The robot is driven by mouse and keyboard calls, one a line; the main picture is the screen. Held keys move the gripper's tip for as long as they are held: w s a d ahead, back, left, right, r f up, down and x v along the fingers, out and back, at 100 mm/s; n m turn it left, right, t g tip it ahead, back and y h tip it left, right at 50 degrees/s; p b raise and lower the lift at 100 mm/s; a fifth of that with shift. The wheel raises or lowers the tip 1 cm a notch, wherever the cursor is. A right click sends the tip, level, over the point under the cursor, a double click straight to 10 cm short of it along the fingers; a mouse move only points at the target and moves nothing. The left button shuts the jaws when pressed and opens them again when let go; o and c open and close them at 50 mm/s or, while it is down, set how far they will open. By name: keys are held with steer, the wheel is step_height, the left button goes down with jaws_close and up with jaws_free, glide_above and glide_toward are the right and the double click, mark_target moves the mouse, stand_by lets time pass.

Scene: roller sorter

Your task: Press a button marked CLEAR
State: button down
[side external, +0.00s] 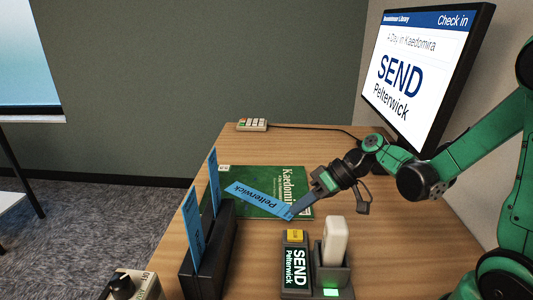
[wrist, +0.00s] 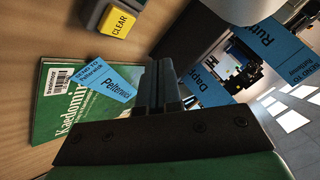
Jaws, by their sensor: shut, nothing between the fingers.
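The yellow button (side external: 295,236) sits at the far end of a dark console on the desk. In the wrist view this yellow button (wrist: 120,22) reads CLEAR and is at the top, apart from my fingers. My gripper (side external: 297,211) is shut and empty, low over the near right corner of the green book and a little beyond the console in the side view. In the wrist view my gripper (wrist: 160,66) shows its dark fingers together, pointing up the picture. Its exact height over the desk is hard to tell.
A blue Pelterwick slip (side external: 255,197) lies on the green book (side external: 288,178). A white handheld device (side external: 335,240) stands in a holder beside the console. A dark rack (side external: 222,250) holds upright blue cards. A monitor (side external: 425,70) shows "SEND Pelterwick". A small keypad (side external: 252,125) sits at the back.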

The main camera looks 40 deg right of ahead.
mark_target(299, 234)
steer(key=shift+f, duration=1.95)
steer(key=shift+r, duration=0.15)
stand_by(0.7)
steer(key=shift+r, duration=2.4)
steer(key=shift+s+a+r+h, duration=0.15)
steer(key=shift+s+a+h, duration=0.1)
steer(key=shift+h, duration=0.15)
steer(key=shift+s+a+r+m+t+h, duration=0.1)
steer(key=shift+s+r+m+t+h, duration=0.15)
steer(key=shift+s+r+h, duration=0.65)
steer(key=shift+s+a+r+m+t+h, duration=0.15)
steer(key=shift+s+r+h, duration=0.3)
steer(key=shift+h, duration=0.8)
steer(key=shift+s+a+r+m+t+h, duration=0.1)
steer(key=shift+s+r+m+t+h, duration=0.15)
steer(key=shift+s+r+h, duration=0.65)
steer(key=shift+w+f, duration=0.2)
steer(key=shift+w, duration=0.05)
